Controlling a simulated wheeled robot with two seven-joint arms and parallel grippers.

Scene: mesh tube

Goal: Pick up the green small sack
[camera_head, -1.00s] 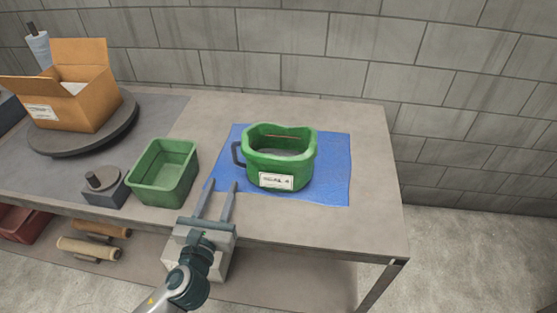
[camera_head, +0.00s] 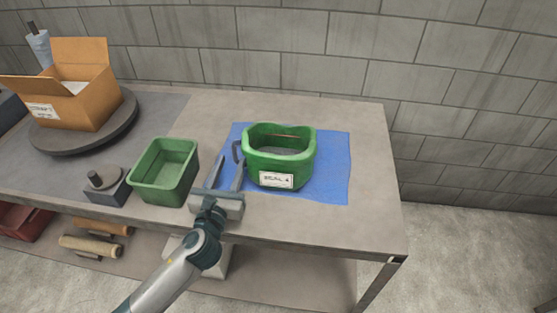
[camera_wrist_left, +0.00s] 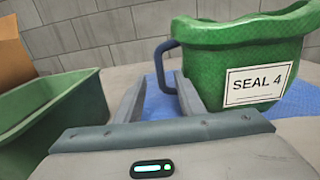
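The green small sack (camera_head: 279,160) stands upright and open-topped on a blue mat (camera_head: 331,171). It has a dark handle on its left side and a white label on its front. In the left wrist view the sack (camera_wrist_left: 225,60) is at the right, its label reads "SEAL 4", and its dark handle (camera_wrist_left: 165,62) lies ahead, close to the fingertips. My left gripper (camera_head: 229,160) is open, its two fingers pointing at the handle. In the left wrist view the gripper (camera_wrist_left: 160,80) shows nothing clearly held between its fingers. My right gripper is not in view.
A green bin (camera_head: 163,172) stands just left of my left gripper. A grey block with a knob (camera_head: 100,186) and a cardboard box (camera_head: 72,92) on a round turntable (camera_head: 97,138) are farther left. The table's right end (camera_head: 375,150) is clear.

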